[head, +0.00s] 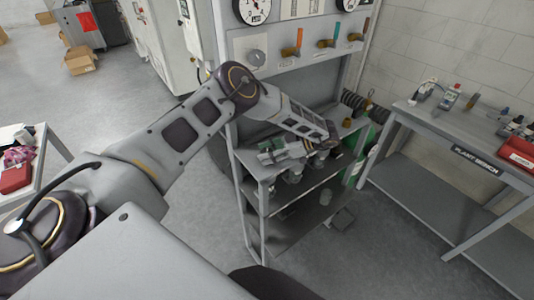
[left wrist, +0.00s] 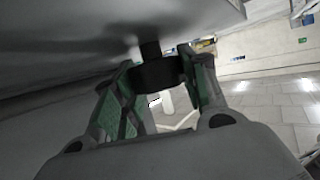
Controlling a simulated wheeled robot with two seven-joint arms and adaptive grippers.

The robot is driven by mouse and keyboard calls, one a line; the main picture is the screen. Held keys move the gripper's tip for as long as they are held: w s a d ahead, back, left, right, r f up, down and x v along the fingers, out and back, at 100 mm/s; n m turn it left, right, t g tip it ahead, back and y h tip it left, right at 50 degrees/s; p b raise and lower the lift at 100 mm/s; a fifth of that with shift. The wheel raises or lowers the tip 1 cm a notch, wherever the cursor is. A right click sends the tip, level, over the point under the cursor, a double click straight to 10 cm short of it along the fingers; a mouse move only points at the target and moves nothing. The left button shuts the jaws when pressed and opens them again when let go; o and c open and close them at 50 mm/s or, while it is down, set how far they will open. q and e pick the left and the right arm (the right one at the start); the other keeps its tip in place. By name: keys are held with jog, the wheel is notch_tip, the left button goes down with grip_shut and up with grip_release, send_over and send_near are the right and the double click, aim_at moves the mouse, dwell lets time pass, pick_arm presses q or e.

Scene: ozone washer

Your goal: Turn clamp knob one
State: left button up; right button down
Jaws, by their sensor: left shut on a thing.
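In the left wrist view a dark round knob (left wrist: 156,72) with a short dark stem hangs from the underside of a grey surface (left wrist: 85,40). My left gripper (left wrist: 158,74) has its two green-lined fingers on either side of the knob and is shut on it. In the head view my left gripper (head: 268,150) is low at the front of the grey shelf unit (head: 258,205), just by its upper shelf. The knob is hidden in the head view, behind my arm and the shelf. My right gripper is not in view.
Above the shelf is a panel with dials (head: 256,57) and several coloured valve handles (head: 326,43). A bench (head: 430,125) labelled plant bench stands at the right with small instruments. A table (head: 40,160) is at the left edge.

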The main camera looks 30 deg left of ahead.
pick_arm(q)
jog(key=shift+n+g+h, duration=0.4)
jog(key=shift+n+g, duration=0.3)
jog(key=o, duration=1)
jog(key=shift+o, duration=0.2)
